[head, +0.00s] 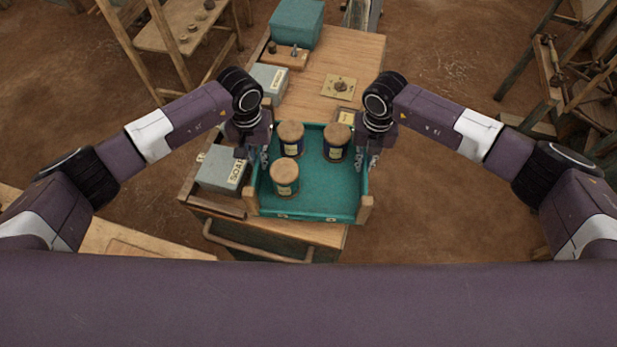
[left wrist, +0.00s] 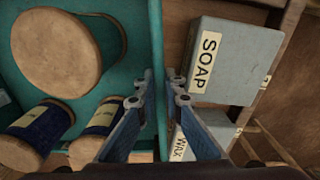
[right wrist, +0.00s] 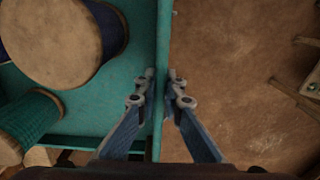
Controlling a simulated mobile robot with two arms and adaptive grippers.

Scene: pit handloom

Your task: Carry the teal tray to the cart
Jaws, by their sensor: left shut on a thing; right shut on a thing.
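The teal tray (head: 328,190) is in the middle of the head view, over the near end of the wooden cart (head: 345,60). It looks level and holds three upright spools with wooden tops: a back left one (head: 291,138), a right one (head: 336,141) and a front one (head: 285,177). My left gripper (head: 264,158) is shut on the tray's left wall, which also shows in the left wrist view (left wrist: 155,50). My right gripper (head: 373,160) is shut on the right wall, seen in the right wrist view (right wrist: 164,40). I cannot tell whether the tray's underside touches the cart.
A grey SOAP box (head: 222,171) stands close beside the tray's left wall, with a WAX box (left wrist: 195,135) near it. A teal box (head: 296,22) and a small wooden block (head: 284,54) sit at the cart's far end. Bare floor lies to the right.

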